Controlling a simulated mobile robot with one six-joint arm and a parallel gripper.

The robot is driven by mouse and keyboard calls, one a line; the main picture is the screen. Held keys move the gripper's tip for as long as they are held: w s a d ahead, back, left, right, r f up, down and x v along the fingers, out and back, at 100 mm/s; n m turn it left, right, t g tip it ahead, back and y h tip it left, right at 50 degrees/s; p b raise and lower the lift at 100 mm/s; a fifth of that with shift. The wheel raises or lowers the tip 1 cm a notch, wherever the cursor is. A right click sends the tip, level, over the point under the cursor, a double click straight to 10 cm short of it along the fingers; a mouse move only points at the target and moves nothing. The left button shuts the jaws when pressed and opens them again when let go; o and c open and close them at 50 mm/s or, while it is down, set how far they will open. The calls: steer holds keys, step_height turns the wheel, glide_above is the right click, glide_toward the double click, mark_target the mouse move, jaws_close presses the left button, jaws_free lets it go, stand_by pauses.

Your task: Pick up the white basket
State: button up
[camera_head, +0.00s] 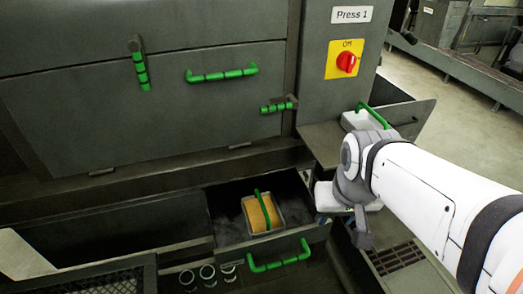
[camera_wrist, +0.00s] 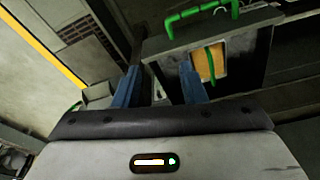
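A white basket (camera_head: 355,121) with a green handle sits in the open tray at the upper right of the head view, partly hidden behind my arm. A pale block with a green strip beside it, possibly this basket, shows at the left of the wrist view (camera_wrist: 98,96). A second, light-rimmed basket (camera_head: 279,222) with a tan filling and green handle sits in the open drawer; it also shows in the wrist view (camera_wrist: 221,66). My gripper (camera_wrist: 160,82) is open and empty, its blue fingers apart. In the head view its fingers are small beside the drawer's right end.
The open drawer (camera_head: 228,228) has a green handle (camera_head: 280,262). The open tray (camera_head: 322,145) juts out below the press panel with its red switch (camera_head: 346,61). Several small cups (camera_head: 208,273) stand below the drawer. Free floor (camera_head: 440,105) lies at the upper right.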

steer(key=w+a+f+y+b, duration=0.3)
steer(key=w+f+y+b, duration=0.1)
steer(key=w+f, duration=0.1)
steer(key=w+a+f+y+b, duration=0.3)
steer(key=w+f+b, duration=0.1)
steer(key=w+f, duration=0.2)
steer(key=w+a+f+y+b, duration=0.3)
steer(key=w+f, duration=0.3)
steer(key=f, duration=0.2)
steer(key=shift+w+f+n+y+b, duration=0.1)
steer(key=shift+n+y+b, duration=0.3)
steer(key=shift+y+b, duration=0.45)
glide_above(259, 223)
step_height(259, 223, down, 4)
steer(key=shift+w+r, duration=0.1)
steer(key=shift+r, duration=0.05)
steer(key=shift+c, duration=0.6)
jaws_close()
